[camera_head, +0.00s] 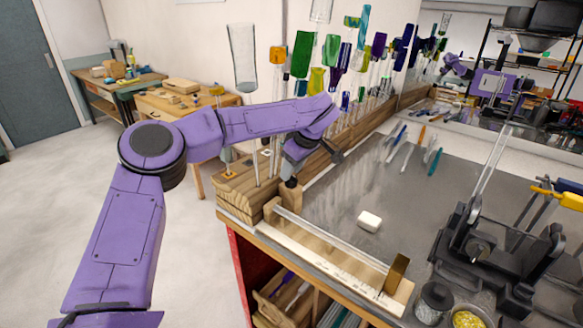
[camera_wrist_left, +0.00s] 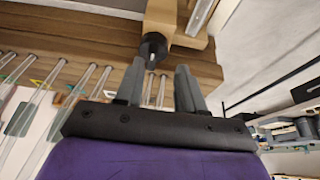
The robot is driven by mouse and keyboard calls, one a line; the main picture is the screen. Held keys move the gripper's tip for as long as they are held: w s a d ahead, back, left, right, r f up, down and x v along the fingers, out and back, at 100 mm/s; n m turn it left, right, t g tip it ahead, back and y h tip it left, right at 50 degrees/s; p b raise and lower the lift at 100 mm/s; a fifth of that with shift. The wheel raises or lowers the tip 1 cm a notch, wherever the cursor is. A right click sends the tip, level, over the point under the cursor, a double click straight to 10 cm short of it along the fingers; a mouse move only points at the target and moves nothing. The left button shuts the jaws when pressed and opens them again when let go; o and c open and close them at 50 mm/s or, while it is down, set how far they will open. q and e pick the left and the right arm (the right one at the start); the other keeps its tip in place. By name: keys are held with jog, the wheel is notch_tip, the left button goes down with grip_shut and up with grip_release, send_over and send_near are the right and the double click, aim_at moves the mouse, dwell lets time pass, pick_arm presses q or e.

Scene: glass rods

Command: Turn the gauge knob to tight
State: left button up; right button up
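The gauge is a pale wooden board (camera_head: 325,262) with scale marks along the bench's front edge. A clear glass rod lies along it, between a wooden end block (camera_head: 271,210) and a brown upright stop (camera_head: 396,273). In the left wrist view, the gauge's black round knob (camera_wrist_left: 153,47) sticks out of a wooden block (camera_wrist_left: 161,15). My left gripper (camera_wrist_left: 159,70) is open, with its two grey fingers apart and the knob just beyond the fingertips. They appear not to touch it. In the head view, the knob is not clearly visible. My right gripper is not in view.
A wooden rack (camera_head: 238,192) with upright glass rods and coloured glass stands just behind my left gripper. A white block (camera_head: 369,221) lies on the grey bench top. A black apparatus (camera_head: 480,245) and small jars are at the right. The bench's middle is mostly clear.

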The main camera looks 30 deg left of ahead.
pick_arm(q)
jog(key=shift+w+a+f, duration=0.15)
jog(key=shift+w+f, duration=0.75)
jog(key=shift+f, duration=0.05)
jog(key=shift+s+r, duration=0.15)
jog(key=shift+s, duration=0.15)
jog(key=shift+s+r, duration=0.1)
jog(key=shift+s, duration=0.05)
jog(key=c, duration=0.3)
grip_shut()
